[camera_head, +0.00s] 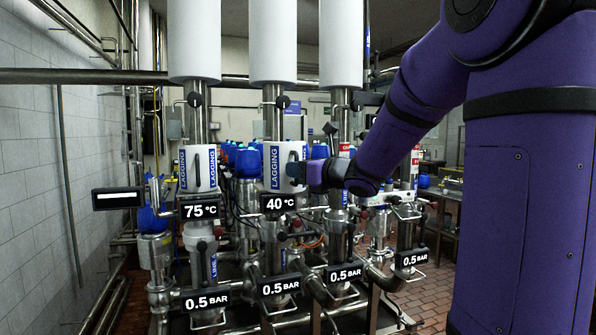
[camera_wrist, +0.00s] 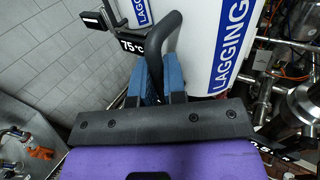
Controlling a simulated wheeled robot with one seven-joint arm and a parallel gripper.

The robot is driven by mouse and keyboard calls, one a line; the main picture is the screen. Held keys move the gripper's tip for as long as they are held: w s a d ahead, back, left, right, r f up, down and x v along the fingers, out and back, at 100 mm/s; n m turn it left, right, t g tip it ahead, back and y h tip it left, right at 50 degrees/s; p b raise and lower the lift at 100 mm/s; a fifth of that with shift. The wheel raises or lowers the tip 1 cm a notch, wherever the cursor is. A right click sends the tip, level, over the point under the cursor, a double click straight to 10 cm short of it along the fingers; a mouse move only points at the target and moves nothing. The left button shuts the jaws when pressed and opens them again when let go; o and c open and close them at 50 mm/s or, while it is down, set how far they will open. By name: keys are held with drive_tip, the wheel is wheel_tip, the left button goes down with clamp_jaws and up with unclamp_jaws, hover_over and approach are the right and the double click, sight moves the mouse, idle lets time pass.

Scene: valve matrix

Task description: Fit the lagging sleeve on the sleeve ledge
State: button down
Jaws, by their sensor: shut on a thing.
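A white lagging sleeve (camera_head: 281,160) with a blue LAGGING label is at the second pipe from the left, just above the 40 °C display. It looks upright and in line with the pipe. My gripper (camera_head: 297,172) reaches it from the right. In the wrist view my gripper (camera_wrist: 158,80) has its blue fingers shut on the sleeve's dark curved handle (camera_wrist: 164,42). The sleeve's white wall and label (camera_wrist: 230,42) also show there, close beyond the fingers. The sleeve ledge cannot be made out, and I cannot tell whether the sleeve's lower edge touches anything.
A similar sleeve (camera_head: 198,168) with a dark handle stands to the left, above the 75 °C display (camera_head: 200,210). White lagging cylinders (camera_head: 273,45) hang above on the pipes. Several 0.5 BAR displays (camera_head: 278,287) and valves stand below. A tiled wall (camera_head: 40,170) is at left.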

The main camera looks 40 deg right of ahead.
drive_tip(key=w+d, duration=0.3)
drive_tip(key=w, duration=0.9)
drive_tip(key=shift+w+d+f, duration=0.25)
drive_tip(key=shift+w+d, duration=0.05)
drive_tip(key=shift+d, duration=0.05)
idle(0.6)
drive_tip(key=shift+f, duration=0.25)
idle(0.6)
drive_tip(key=c, duration=1.1)
unclamp_jaws()
drive_tip(key=shift+s, duration=0.1)
drive_tip(key=v, duration=1)
drive_tip(key=shift+s, duration=0.3)
